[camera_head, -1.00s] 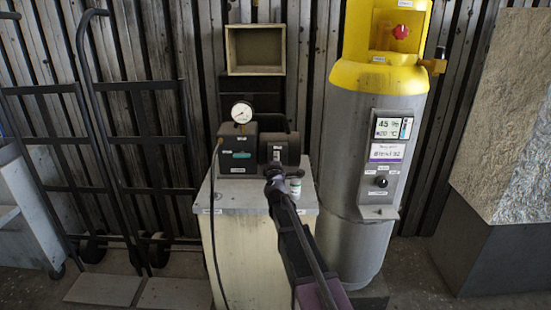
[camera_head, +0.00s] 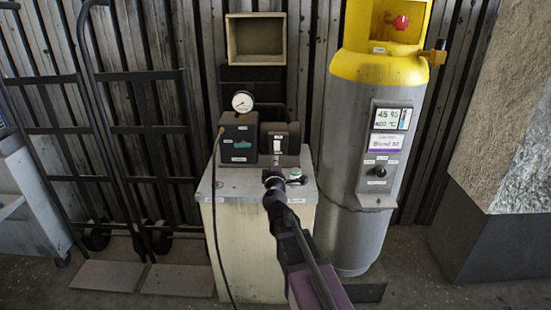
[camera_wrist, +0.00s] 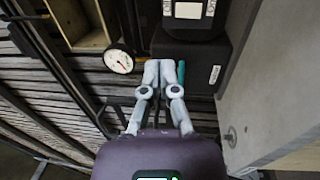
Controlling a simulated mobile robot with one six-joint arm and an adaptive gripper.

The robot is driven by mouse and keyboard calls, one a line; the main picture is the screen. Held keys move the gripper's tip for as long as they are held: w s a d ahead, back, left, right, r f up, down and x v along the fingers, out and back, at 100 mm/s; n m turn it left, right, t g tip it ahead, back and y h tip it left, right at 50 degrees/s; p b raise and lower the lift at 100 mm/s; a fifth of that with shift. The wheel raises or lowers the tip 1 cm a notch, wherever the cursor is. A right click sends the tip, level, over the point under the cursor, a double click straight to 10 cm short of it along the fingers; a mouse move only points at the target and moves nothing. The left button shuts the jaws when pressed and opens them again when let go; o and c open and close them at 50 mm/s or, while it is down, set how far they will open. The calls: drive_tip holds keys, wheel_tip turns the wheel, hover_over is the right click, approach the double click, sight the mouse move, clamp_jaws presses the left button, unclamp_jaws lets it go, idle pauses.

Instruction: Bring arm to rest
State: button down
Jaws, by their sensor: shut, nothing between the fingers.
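My dark arm reaches up from the lower right in the head view. My gripper (camera_head: 272,179) is at its far end, over the front of the cabinet top and before the dark machine. In the wrist view my gripper (camera_wrist: 160,68) shows two pale fingers close together with nothing between them. Behind the fingertips are dark machine parts, and the round gauge (camera_wrist: 119,61) is to their left. I cannot tell the exact gap from the fingertips to the machine.
A dark machine (camera_head: 239,140) with a gauge (camera_head: 242,102) stands on the pale cabinet (camera_head: 250,245). A grey and yellow cylinder (camera_head: 350,140) stands to the right. Black hand trucks (camera_head: 150,130) stand left.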

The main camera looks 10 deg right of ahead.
idle(0.4)
drive_tip(key=s+d+f+m+g+h, duration=0.6)
drive_tip(key=s+d+f+m+g, duration=0.4)
drive_tip(key=s+d+m, duration=0.3)
drive_tip(key=s+a+f+m+g+y, duration=0.2)
drive_tip(key=s+a+f+g+y, duration=0.3)
drive_tip(key=s, duration=0.3)
drive_tip(key=s+a+f+m+g+y, duration=0.1)
drive_tip(key=s+a+f+g+y, duration=0.4)
drive_tip(key=s, duration=0.3)
wheel_tip(320, 180, up, 23)
drive_tip(key=p, duration=2.3)
drive_tip(key=shift+w+f+t+h+p, duration=0.2)
drive_tip(key=shift+t+h+p, duration=0.1)
drive_tip(key=shift+t, duration=0.1)
drive_tip(key=shift+d, duration=0.1)
